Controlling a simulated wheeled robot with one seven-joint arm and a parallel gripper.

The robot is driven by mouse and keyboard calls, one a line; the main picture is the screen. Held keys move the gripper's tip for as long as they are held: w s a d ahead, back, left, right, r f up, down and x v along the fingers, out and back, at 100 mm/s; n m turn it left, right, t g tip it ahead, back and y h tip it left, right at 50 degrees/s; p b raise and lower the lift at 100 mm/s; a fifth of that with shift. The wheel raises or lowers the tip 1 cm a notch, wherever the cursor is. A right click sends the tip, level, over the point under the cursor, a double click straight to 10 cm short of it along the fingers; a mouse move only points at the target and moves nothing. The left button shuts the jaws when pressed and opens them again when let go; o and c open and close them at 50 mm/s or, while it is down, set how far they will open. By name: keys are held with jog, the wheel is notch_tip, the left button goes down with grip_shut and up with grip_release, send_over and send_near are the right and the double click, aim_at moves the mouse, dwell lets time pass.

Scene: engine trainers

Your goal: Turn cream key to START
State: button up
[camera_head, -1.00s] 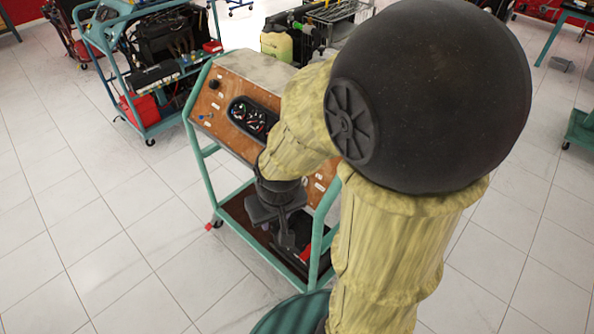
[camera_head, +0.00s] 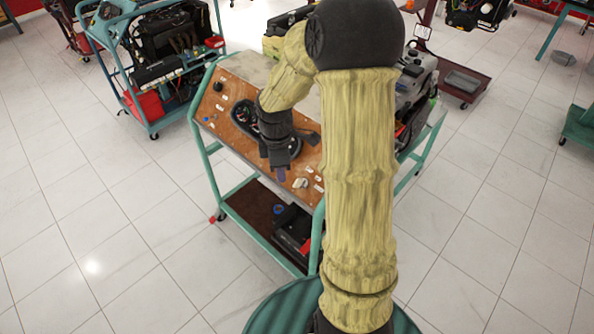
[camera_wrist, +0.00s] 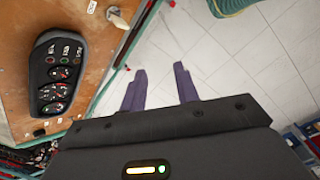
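The brown control panel (camera_head: 212,105) slopes on a teal-framed cart. A small cream piece (camera_head: 301,183), which looks like the key, sits low on the panel, right of my gripper (camera_head: 281,174). In the wrist view a cream piece (camera_wrist: 117,18) stands out near the panel's top edge; its exact shape and turn position are too small to tell. My gripper (camera_wrist: 160,86) shows two purple fingers well apart, with nothing between them. They point past the panel's edge over the floor, apart from the cream piece.
A dark gauge cluster (camera_wrist: 59,74) is on the panel; my wrist partly covers it in the head view. The cart's lower shelf (camera_head: 245,205) holds a black and red box (camera_head: 292,228). Another engine cart (camera_head: 150,75) stands at the back left. Tiled floor is clear at the front left.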

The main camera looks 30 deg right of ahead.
jog(key=w+d+r+n+p, duration=0.1)
jog(key=w+d+n+p, duration=0.2)
jog(key=w+d+n, duration=0.3)
jog(key=shift+w+d+n+p, duration=0.2)
jog(key=shift+d+n+p, duration=0.2)
jog(key=shift+d+n, duration=0.75)
jog(key=shift+w, duration=0.15)
jog(key=p, duration=0.4)
send_near(298, 179)
jog(key=f, duration=1)
jog(key=shift+w+d+f, duration=0.15)
jog(key=shift+w+d, duration=0.05)
jog(key=shift+w, duration=0.15)
grip_shut()
